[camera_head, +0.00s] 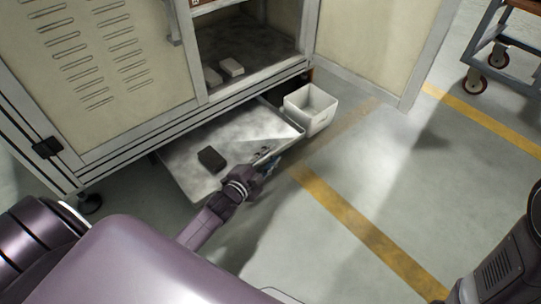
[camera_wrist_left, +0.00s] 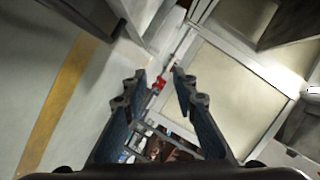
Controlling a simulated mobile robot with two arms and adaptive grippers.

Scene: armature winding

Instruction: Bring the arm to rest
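My left arm reaches from the bottom of the head view to the front edge of a pulled-out drawer. My left gripper (camera_head: 268,164) is small there, at or just above the drawer's front edge; whether it touches cannot be told. In the left wrist view my left gripper (camera_wrist_left: 156,84) has its two blue-grey fingers spread apart with nothing held between them. A small red item (camera_wrist_left: 159,82) shows beyond the fingertips. My right gripper is out of view.
The metal drawer (camera_head: 190,165) holds a dark block (camera_head: 211,159). A white bin (camera_head: 310,108) stands beside it. The cabinet (camera_head: 75,65) is above, its right door (camera_head: 375,45) open. A wheeled cart (camera_head: 500,62) stands at top right.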

